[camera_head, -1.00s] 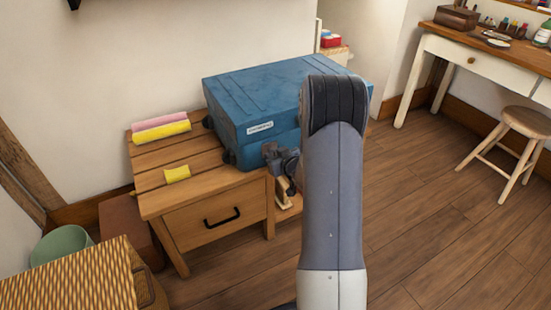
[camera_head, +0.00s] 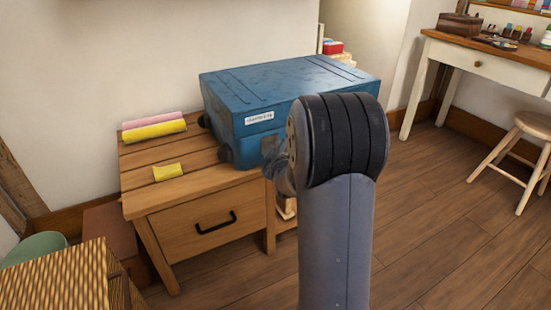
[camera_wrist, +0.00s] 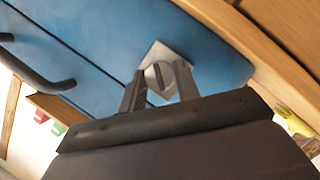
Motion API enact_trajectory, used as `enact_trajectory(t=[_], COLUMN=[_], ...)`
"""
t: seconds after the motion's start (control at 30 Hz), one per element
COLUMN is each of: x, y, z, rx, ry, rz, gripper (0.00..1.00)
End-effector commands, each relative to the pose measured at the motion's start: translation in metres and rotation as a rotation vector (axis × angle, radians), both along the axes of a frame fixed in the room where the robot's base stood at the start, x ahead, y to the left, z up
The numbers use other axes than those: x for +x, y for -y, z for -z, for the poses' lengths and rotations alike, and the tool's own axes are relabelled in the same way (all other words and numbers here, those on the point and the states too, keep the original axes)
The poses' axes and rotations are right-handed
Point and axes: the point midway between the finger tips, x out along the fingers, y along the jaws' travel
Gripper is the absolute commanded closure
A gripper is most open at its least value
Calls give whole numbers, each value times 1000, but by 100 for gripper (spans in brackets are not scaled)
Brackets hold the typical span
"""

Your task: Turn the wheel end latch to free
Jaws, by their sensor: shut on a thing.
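A blue case (camera_head: 285,95) with a white label lies on the wooden bedside table. In the wrist view its blue side (camera_wrist: 110,50) fills much of the picture. A grey, diamond-shaped latch plate with a round knob, the latch (camera_wrist: 158,72), is fixed to that side. My gripper (camera_wrist: 158,85) has its two fingers on either side of the knob and is shut on it. A dark slot shows across the knob's middle. In the head view my arm hides the latch and most of the gripper.
The bedside table (camera_head: 195,227) has a drawer with a black handle. Pink and yellow rolls (camera_head: 154,125) and a yellow piece (camera_head: 168,172) lie on its top. A dark handle (camera_wrist: 35,65) stands out from the case. Open floor lies right, before a stool (camera_head: 525,140) and desk.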

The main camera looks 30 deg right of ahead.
Motion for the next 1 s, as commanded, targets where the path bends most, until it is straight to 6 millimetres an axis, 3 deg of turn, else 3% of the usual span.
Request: enact_trajectory(t=[0.6,1.0], x=[0,0], y=[-2,-2], z=[4,5], rx=[-535,-694], ry=[17,23], rz=[-3,-4], gripper=[92,92])
